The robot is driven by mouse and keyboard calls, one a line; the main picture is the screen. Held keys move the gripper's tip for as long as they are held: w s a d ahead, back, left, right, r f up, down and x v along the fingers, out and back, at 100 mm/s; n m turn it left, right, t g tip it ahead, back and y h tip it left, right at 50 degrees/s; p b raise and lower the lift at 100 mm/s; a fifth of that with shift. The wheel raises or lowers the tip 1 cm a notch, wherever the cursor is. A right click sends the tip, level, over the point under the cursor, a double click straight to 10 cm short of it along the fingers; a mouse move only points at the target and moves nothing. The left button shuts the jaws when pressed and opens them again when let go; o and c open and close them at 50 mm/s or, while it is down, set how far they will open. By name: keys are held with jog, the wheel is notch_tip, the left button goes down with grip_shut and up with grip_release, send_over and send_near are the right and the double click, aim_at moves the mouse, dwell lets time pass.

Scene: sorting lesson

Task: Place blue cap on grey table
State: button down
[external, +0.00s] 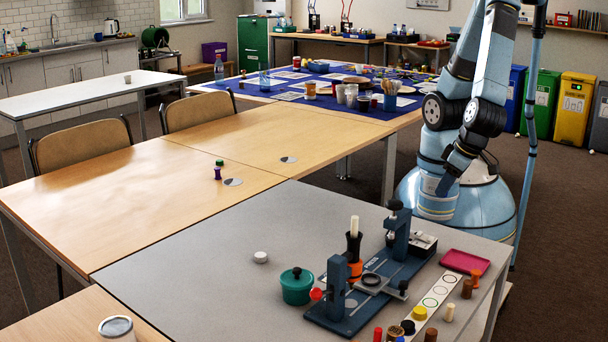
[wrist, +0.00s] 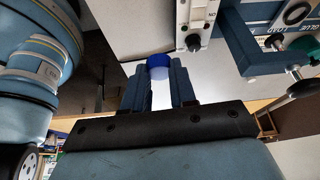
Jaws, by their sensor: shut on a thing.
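The blue cap (wrist: 158,62) is between the two fingertips of my gripper (wrist: 160,76) in the wrist view, and the fingers are shut on it. The grey table (external: 205,262) fills the front of the external view, with a wide bare area at its left. In that view my arm hangs down beyond the table's far right edge, by my rounded base. I cannot make out the blue cap there.
A dark blue press (external: 375,285) stands on the right of the grey table. A teal pot (external: 297,287), a white cap (external: 260,257) and a pink tray (external: 465,261) are around it. Several coloured pegs stand at the front right. A wooden table (external: 120,195) adjoins behind.

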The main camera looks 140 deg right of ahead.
jog(key=shift+w+f, duration=0.1)
jog(key=shift+f, duration=0.7)
jog(key=w+a+f, duration=0.2)
jog(key=w+f, duration=0.2)
jog(key=w, duration=0.4)
send_over(425, 271)
jog(key=a, duration=0.1)
notch_tip(425, 271, down, 6)
jog(key=shift+s+a+r, duration=0.15)
jog(key=shift+w+f, duration=0.2)
jog(key=shift+f, duration=1.55)
jog(key=c, duration=0.9)
grip_release()
